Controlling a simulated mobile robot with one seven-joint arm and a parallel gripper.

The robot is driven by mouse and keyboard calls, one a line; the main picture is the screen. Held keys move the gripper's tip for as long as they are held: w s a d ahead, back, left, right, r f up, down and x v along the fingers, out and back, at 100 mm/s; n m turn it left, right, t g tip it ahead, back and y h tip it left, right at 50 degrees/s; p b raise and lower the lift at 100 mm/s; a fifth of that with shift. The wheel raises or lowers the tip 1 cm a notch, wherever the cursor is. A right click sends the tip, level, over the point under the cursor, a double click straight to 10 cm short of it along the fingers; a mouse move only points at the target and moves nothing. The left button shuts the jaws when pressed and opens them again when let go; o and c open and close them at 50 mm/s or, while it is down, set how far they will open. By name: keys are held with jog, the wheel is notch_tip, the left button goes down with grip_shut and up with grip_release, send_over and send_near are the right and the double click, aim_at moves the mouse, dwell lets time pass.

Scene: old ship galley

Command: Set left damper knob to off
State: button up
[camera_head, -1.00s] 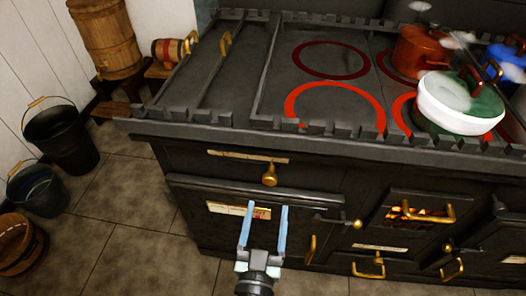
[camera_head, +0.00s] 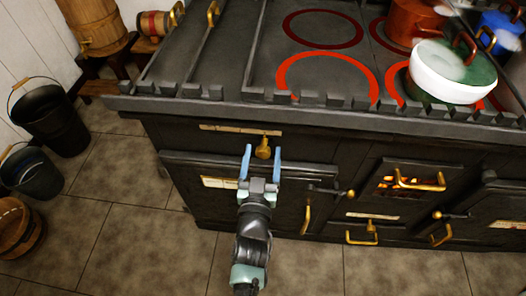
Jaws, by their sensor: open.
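The left damper knob (camera_head: 263,149) is a brass knob on the dark upper front of the stove (camera_head: 330,146), below a pale label strip (camera_head: 240,130). My gripper (camera_head: 261,152) has two blue fingers, open, pointing up toward the knob. In the picture the knob shows between the fingertips. I cannot tell whether the fingers touch it. The label's writing is too small to read.
Red-glowing burner rings (camera_head: 328,78) mark the stove top, with a green and white pot (camera_head: 450,75) and an orange pot (camera_head: 418,20) at the right. Brass oven handles (camera_head: 307,215) stick out below. Buckets (camera_head: 48,122) stand on the left floor.

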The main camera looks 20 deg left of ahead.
jog(key=shift+w+a, duration=0.15)
jog(key=shift+w, duration=0.4)
grip_shut()
dwell(1.1)
